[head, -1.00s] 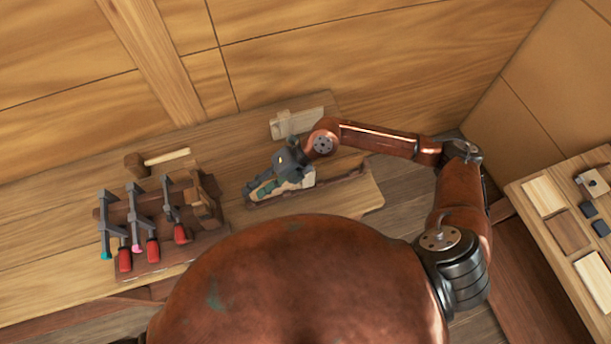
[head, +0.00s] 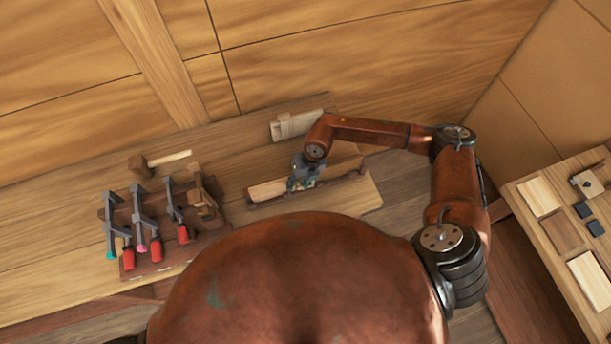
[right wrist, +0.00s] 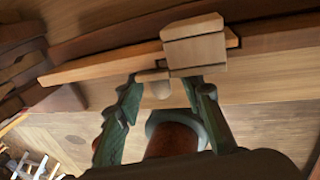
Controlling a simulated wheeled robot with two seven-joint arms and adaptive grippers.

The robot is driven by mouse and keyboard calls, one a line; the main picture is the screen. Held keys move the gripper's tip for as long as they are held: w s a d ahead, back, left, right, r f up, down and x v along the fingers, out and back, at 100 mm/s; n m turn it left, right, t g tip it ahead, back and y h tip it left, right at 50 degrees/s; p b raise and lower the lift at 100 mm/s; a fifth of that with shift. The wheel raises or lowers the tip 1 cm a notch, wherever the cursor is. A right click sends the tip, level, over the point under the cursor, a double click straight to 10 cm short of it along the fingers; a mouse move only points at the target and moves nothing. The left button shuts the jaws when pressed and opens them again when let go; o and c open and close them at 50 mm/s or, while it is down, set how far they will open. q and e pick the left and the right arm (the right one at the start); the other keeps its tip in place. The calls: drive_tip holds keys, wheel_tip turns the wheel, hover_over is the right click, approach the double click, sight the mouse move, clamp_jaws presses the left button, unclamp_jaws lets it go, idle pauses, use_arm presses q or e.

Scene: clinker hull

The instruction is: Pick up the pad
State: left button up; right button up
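My right gripper (head: 299,183) is over the long narrow wooden rack (head: 340,179) on the workbench. In the right wrist view its green fingers (right wrist: 160,88) are spread apart. A pale wooden block (right wrist: 195,48) lies by the tip of the right finger, across a plank edge. A small pale rounded piece (right wrist: 153,84) shows between the fingertips; no grip on it is visible. I cannot tell for certain which piece is the pad. Two small dark blue squares (head: 584,209) lie on the right-hand bench, far from the gripper. My left gripper is not in view.
A dark clamp rack (head: 155,226) with red-handled clamps stands left on the workbench (head: 70,215). A mallet (head: 140,166) lies behind it. A pale wooden piece (head: 298,125) lies behind my right gripper. Wooden blocks (head: 541,197) lie on the right bench.

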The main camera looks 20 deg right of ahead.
drive_tip(key=shift+f, duration=0.15)
clamp_jaws()
idle(0.4)
